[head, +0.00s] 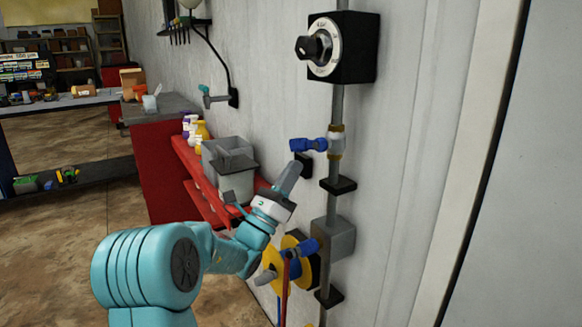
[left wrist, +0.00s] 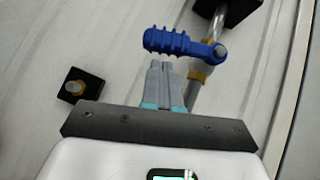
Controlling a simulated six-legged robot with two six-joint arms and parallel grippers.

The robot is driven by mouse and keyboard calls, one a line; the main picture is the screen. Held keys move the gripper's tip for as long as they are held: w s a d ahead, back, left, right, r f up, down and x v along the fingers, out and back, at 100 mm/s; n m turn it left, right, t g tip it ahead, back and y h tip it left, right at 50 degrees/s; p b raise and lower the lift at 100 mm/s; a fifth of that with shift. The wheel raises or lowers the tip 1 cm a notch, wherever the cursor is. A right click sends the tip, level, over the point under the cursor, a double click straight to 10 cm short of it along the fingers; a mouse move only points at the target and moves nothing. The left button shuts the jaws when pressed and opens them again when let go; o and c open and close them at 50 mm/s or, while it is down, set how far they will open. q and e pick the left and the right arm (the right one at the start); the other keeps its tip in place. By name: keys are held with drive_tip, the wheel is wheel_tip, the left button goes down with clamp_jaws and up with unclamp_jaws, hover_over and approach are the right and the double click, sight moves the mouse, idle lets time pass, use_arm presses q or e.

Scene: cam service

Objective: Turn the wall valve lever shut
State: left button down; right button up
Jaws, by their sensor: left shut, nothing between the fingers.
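The blue valve lever (head: 308,145) sticks out to the left, about level, from a brass and grey valve body (head: 336,142) on a vertical wall pipe. Its ribbed handle also shows in the left wrist view (left wrist: 175,41), lying across the picture just beyond my fingertips. My left gripper (head: 297,165) is shut and empty, just below the lever's handle in the head view. In the left wrist view its closed fingers (left wrist: 160,66) point at the handle from below; I cannot tell whether they touch it. My right gripper is not in view.
A black box with a round dial (head: 320,48) sits above on the pipe. Below are a grey box (head: 338,240) and a yellow reel (head: 296,262). A red shelf (head: 195,170) with grey bins (head: 226,165) stands left of my gripper. A small tap (head: 215,98) is on the wall.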

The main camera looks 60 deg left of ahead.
sight(292, 148)
use_arm(q)
drive_tip(key=shift+w+a+r, duration=0.1)
drive_tip(key=shift+a+r, duration=0.15)
drive_tip(key=shift+r, duration=0.45)
drive_tip(key=m+h, duration=0.2)
drive_tip(key=r+m+h, duration=0.1)
drive_tip(key=m+h, duration=0.1)
drive_tip(key=a+m+t+h, duration=0.1)
drive_tip(key=m+h, duration=0.1)
drive_tip(key=shift+r+b, duration=0.35)
drive_tip(key=shift+b, duration=0.05)
drive_tip(key=shift+a+m+h, duration=0.15)
drive_tip(key=shift+m+h, duration=0.35)
drive_tip(key=shift+m, duration=0.3)
drive_tip(key=shift+a+r+m+h, duration=0.15)
drive_tip(key=shift+m+h, duration=0.25)
